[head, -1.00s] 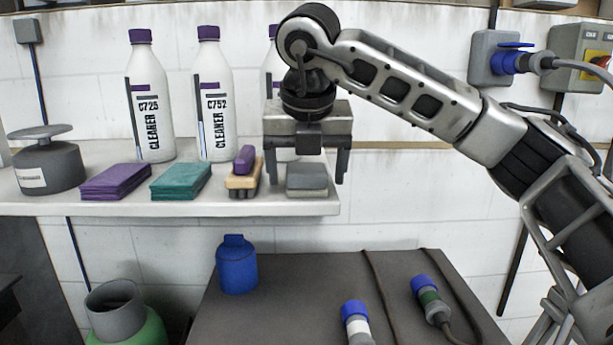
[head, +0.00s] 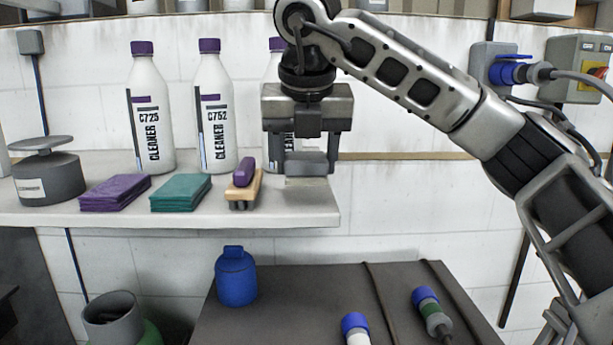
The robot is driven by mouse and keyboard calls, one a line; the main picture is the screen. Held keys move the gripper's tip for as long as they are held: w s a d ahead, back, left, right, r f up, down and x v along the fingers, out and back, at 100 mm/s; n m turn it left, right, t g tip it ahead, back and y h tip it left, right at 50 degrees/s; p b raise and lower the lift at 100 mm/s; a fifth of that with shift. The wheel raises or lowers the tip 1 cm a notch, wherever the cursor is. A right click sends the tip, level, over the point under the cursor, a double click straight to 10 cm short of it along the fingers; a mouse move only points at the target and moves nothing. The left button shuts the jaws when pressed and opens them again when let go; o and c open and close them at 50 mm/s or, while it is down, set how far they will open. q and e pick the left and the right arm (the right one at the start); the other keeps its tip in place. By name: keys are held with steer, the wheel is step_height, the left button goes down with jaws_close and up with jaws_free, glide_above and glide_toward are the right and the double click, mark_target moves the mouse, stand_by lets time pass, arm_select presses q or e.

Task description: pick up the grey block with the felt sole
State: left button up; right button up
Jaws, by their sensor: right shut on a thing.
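The grey block (head: 306,163) is between the two fingers of my right gripper (head: 305,160), near the right end of the white shelf (head: 270,214). The gripper points straight down and is shut on the block's sides. The block looks level and a little above the shelf top. A paler band shows right under it; I cannot tell whether this is the felt sole or the shelf. My left gripper is not in view.
A brush with a purple top (head: 243,185) stands just left of the block. Teal cloths (head: 181,192), purple cloths (head: 114,192) and a grey scale-like pot (head: 48,178) are farther left. Cleaner bottles (head: 213,115) stand behind. The shelf ends just right of the block.

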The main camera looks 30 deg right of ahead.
steer(key=s+a+r, duration=0.8)
steer(key=s+r, duration=0.1)
steer(key=s, duration=0.2)
steer(key=shift+r, duration=0.15)
